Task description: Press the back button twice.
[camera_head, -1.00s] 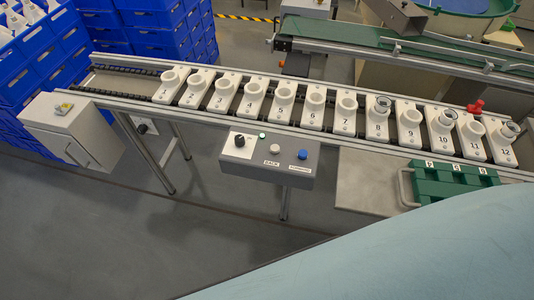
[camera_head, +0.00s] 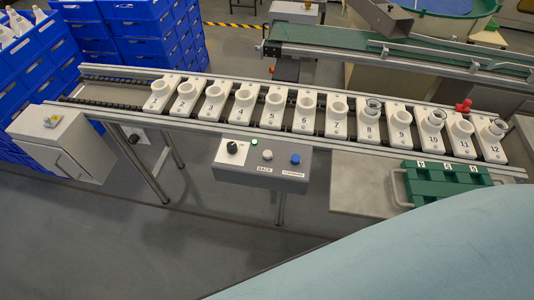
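The control box (camera_head: 262,170) hangs on the front of the conveyor. It carries a black knob (camera_head: 232,147), a small green light (camera_head: 254,142), a white button (camera_head: 267,155) above the label BACK (camera_head: 264,169), and a blue button (camera_head: 295,159) above a second label that is hard to read. The conveyor holds a row of numbered white holders (camera_head: 274,107), 1 at the left to 12 at the right. Clear glass pieces show in holders 8, 10 and 12. Neither gripper is in view, and nothing touches the buttons.
A green tray (camera_head: 408,190) with a handle sits on a grey shelf (camera_head: 362,184) right of the control box. A red item (camera_head: 463,106) stands behind holder 11. A grey cabinet (camera_head: 62,144) is at left, with blue crates (camera_head: 130,38) behind. A pale blue surface fills the lower right.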

